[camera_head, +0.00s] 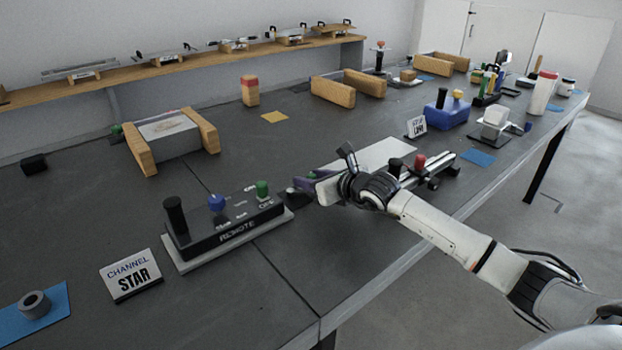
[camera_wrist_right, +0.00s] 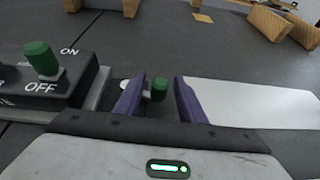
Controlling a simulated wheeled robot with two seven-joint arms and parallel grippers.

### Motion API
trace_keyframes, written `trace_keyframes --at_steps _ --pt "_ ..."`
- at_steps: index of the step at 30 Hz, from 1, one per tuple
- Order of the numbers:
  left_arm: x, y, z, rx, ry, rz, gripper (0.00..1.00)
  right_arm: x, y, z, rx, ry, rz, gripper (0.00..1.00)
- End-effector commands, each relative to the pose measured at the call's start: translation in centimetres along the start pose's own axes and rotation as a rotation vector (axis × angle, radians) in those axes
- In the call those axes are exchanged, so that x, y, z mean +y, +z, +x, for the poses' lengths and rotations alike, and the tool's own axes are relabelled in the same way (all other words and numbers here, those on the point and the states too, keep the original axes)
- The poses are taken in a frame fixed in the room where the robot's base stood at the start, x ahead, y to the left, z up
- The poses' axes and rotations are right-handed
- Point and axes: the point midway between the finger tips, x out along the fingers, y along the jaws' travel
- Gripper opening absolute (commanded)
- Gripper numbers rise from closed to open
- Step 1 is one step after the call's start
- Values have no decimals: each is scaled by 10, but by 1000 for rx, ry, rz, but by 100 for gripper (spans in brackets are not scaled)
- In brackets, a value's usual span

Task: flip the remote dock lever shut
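A black box labelled REMOTE (camera_head: 230,228) sits on a pale base on the grey table. It carries a black lever (camera_head: 175,212), a blue lever (camera_head: 216,202) and a green lever (camera_head: 262,188), whose knob also shows at left in the right wrist view (camera_wrist_right: 42,58), beside ON and OFF marks. My right gripper (camera_head: 309,186) is just right of the box, with purple fingers spread apart. In the right wrist view a second green knob (camera_wrist_right: 159,85) appears between the fingers (camera_wrist_right: 156,98); contact cannot be told. My left gripper is not in view.
A white board (camera_head: 385,155) lies just beyond my right gripper, with black and red knobs (camera_head: 419,161) near it. A CHANNEL STAR sign (camera_head: 131,276) stands before the box. A wooden-sided holder (camera_head: 172,135) stands behind. The table's front edge runs below my right arm.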

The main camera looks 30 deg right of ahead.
Motion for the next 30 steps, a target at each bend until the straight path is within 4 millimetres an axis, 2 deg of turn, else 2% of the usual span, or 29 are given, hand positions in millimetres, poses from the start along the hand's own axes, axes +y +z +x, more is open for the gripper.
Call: trace_keyframes --at_steps 8,15,20,30 --pt "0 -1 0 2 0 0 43 0 0 2 -1 1 0 37" --pt "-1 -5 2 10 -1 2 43 0 0 1 0 0 0 0" --pt "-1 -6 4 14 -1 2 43 0 0 2 0 7 -5 0" --pt "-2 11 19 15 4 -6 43 -1 -1 10 1 117 -52 0"
